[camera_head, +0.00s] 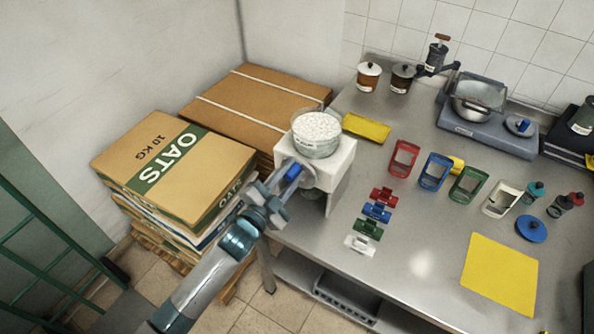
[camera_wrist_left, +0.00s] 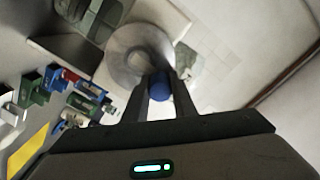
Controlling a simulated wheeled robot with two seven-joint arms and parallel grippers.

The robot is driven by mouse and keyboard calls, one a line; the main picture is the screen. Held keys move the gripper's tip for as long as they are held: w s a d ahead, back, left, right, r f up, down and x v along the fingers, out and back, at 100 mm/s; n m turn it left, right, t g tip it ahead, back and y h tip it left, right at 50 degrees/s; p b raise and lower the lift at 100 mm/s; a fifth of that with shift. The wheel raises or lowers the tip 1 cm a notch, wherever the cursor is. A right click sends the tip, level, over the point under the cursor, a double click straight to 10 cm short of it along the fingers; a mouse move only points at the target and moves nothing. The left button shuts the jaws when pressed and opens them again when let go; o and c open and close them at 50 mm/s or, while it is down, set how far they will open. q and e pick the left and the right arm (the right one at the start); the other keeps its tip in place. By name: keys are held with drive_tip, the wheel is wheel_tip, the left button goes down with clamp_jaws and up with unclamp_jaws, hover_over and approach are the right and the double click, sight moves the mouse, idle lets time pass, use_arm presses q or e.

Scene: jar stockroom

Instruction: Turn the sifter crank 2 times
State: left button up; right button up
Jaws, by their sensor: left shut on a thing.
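The sifter is a white block-shaped stand (camera_head: 343,168) at the left end of the steel table, with a clear bowl (camera_head: 316,138) full of white granules on top. A round grey crank disc shows on its near left side, and in the left wrist view the disc (camera_wrist_left: 125,52) is seen close up. The blue crank handle (camera_head: 292,172) sticks out from the disc; it also shows in the left wrist view (camera_wrist_left: 159,86). My left gripper (camera_head: 284,180) is shut on the blue handle, with a finger on either side of it. My right gripper is not in view.
Coloured clips (camera_head: 376,212), coloured frames (camera_head: 434,171), a scale (camera_head: 487,125) and a yellow mat (camera_head: 499,273) lie to the right. The table's front middle is clear.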

sight(287, 178)
use_arm(q)
drive_tip(key=o, duration=1.1)
drive_tip(key=shift+p+v, duration=0.7)
drive_tip(key=shift+v, duration=3.8)
